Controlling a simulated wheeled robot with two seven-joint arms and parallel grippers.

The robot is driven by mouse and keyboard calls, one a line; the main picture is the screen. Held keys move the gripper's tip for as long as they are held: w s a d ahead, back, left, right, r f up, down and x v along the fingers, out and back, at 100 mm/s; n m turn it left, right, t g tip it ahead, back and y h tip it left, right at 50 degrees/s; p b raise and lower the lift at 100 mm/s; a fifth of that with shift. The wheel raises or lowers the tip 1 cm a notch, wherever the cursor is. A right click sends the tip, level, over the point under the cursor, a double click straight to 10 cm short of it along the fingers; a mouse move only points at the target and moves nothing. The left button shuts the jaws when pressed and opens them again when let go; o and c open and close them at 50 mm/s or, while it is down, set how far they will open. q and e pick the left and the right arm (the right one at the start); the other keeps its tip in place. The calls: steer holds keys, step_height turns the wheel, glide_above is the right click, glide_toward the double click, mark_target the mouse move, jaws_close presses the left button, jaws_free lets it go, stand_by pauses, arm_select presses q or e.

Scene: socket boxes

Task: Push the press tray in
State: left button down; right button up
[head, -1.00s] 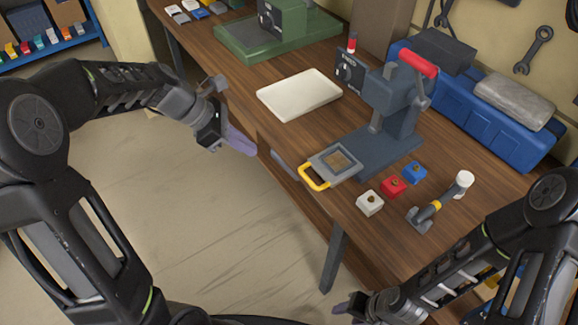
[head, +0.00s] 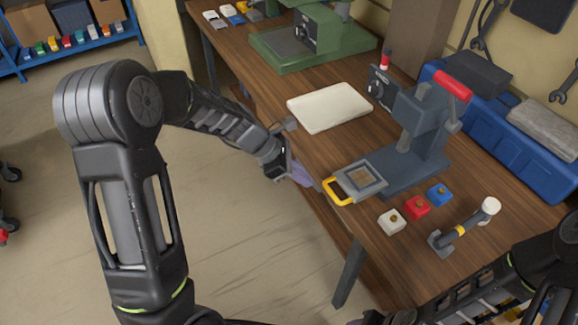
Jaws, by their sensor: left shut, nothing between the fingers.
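The press tray (head: 361,179) is a grey square tray with a brown centre and a yellow handle (head: 338,191). It sticks out from the front of the dark grey press (head: 415,140), which has a red lever grip. My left gripper (head: 308,179) is shut and empty, just left of the yellow handle at the table's front edge. Its purple fingertips look close to the handle; I cannot tell whether they touch it. My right gripper (head: 375,318) is at the bottom edge, mostly cut off and hidden, so its jaws are unclear.
White (head: 391,222), red (head: 417,208) and blue (head: 439,195) blocks sit right of the tray. A cream board (head: 329,107) lies behind the tray. A blue toolbox (head: 525,140) stands against the wall.

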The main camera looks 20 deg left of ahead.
mark_target(360, 165)
arm_select(q)
steer(key=shift+w+d+f, duration=0.2)
steer(key=shift+w+d, duration=0.1)
steer(key=shift+d, duration=0.35)
steer(key=shift+w+d+f, duration=0.15)
steer(key=shift+w+d, duration=0.15)
steer(key=shift+d, duration=0.3)
steer(key=w+d+p, duration=0.1)
steer(key=w+d, duration=0.1)
steer(key=w, duration=0.1)
steer(key=w+d+p, duration=0.1)
steer(key=w+d, duration=0.2)
steer(key=w+d+p, duration=0.1)
steer(key=w+d, duration=0.2)
steer(key=w, duration=0.1)
steer(key=shift+w+d, duration=0.1)
steer(key=shift+d, duration=0.15)
